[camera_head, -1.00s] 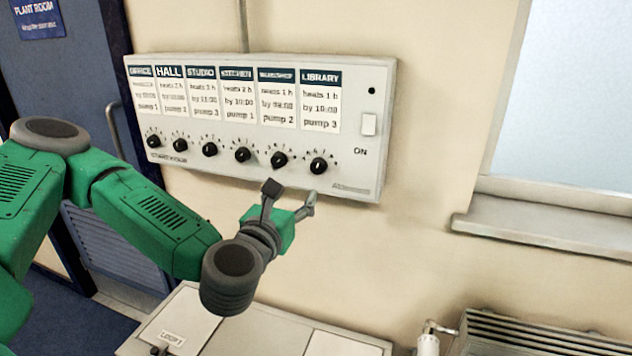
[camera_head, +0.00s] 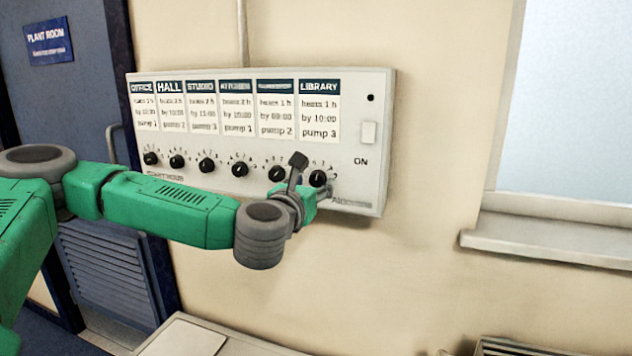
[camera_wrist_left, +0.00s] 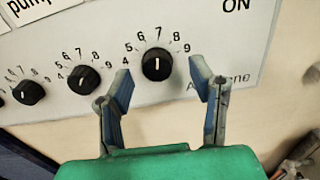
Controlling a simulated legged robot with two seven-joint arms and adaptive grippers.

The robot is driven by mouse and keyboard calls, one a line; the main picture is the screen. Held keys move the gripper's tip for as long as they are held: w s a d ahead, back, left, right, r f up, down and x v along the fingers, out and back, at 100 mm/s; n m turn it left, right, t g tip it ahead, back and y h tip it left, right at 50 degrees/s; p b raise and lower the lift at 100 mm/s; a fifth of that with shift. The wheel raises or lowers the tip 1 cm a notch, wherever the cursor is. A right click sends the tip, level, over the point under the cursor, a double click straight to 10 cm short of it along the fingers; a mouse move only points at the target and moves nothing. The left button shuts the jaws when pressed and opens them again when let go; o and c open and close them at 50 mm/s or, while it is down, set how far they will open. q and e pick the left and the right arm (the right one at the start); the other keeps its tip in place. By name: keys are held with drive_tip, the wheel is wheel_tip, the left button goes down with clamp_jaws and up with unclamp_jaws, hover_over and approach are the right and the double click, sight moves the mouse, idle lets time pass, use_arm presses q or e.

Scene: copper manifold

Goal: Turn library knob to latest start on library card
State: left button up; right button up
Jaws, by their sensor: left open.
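The library knob (camera_head: 317,178) is the rightmost black dial on the white control panel. It also shows in the left wrist view (camera_wrist_left: 157,64), its white mark pointing up at about the 7. The library card (camera_head: 319,112) sits above it and reads "heats 1 h, by 10:00, pump 3". My left gripper (camera_head: 313,177) is at this knob. In the left wrist view the open fingers (camera_wrist_left: 161,80) stand to either side, just below the knob, with clear gaps. I see no contact. My right gripper is out of view.
Several more dials line the panel to the left; the neighbouring workshop knob (camera_head: 277,174) is close to my left finger. A window sill (camera_head: 540,235) juts out farther right.

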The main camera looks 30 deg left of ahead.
sight(317, 179)
use_arm(q)
drive_tip(key=shift+x, duration=0.85)
drive_tip(key=shift+w+a, duration=0.1)
drive_tip(key=shift+w, duration=0.1)
drive_tip(key=shift+a+f, duration=0.1)
drive_tip(key=shift+a, duration=0.3)
drive_tip(key=shift+w+d, duration=0.1)
drive_tip(key=c, duration=1.1)
drive_tip(key=shift+d, duration=0.2)
drive_tip(key=shift+a, duration=0.1)
